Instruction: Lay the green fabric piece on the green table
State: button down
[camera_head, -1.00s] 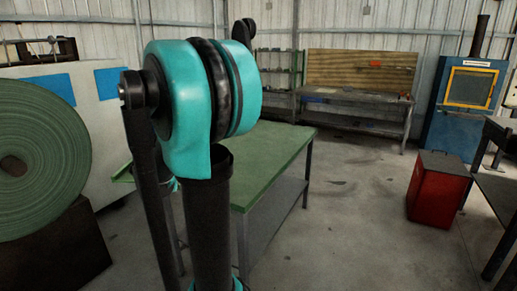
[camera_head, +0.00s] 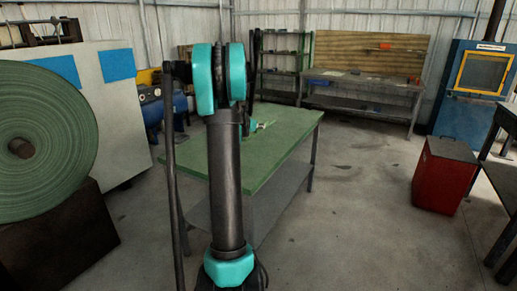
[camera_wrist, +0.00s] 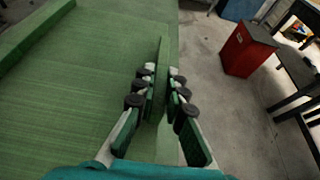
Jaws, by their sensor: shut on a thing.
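The green table (camera_head: 290,138) stands ahead of me, partly hidden by my arm in the head view. Its green top (camera_wrist: 70,100) fills the left of the wrist view, with its edge running down to the right of the fingers. My gripper (camera_wrist: 161,85) is shut on the green fabric piece (camera_wrist: 161,62), a thin sheet seen nearly edge-on between the fingers. In the head view my gripper (camera_head: 262,126) shows small over the tabletop, and the fabric cannot be made out there. Whether the fabric touches the table is unclear.
A raised green strip (camera_wrist: 32,32) lies along the table's upper left in the wrist view. A large green roll (camera_head: 45,140) stands at left. A red bin (camera_head: 443,175) stands at right, with open floor between it and the table. A workbench (camera_head: 365,90) stands behind.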

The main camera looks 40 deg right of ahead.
aim_at(259, 162)
notch_tip(259, 162, down, 17)
jog(key=shift+r, duration=0.2)
dwell(0.3)
jog(key=c, duration=1.6)
grip_release()
jog(key=shift+f, duration=0.1)
